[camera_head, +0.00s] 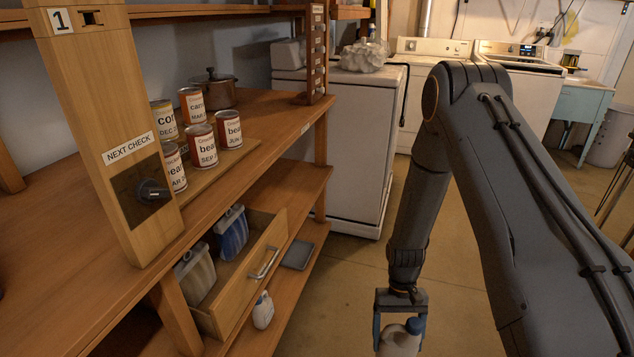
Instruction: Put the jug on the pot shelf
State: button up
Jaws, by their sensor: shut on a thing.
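My gripper (399,322) points down at the bottom of the view, over the floor to the right of the wooden shelving. It is shut on a pale grey jug (396,344) with a blue cap, whose lower part is cut off by the frame edge. A dark lidded pot (214,92) stands at the far part of the upper wooden shelf (276,110), behind several labelled cans. I take this level to be the pot shelf. The jug is apart from the shelving, lower than the pot's level.
Several cans (207,150) stand on a board. An open drawer (245,292) holds containers, including a blue one (231,234). A wooden post (105,120) rises at left. A white cabinet (362,140) stands behind; floor is clear between.

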aim_at(256, 128)
jog(key=z, duration=1)
jog(key=i, duration=2.45)
jog(key=u, duration=4)
jog(key=i, duration=0.25)
jog(key=z, duration=0.15)
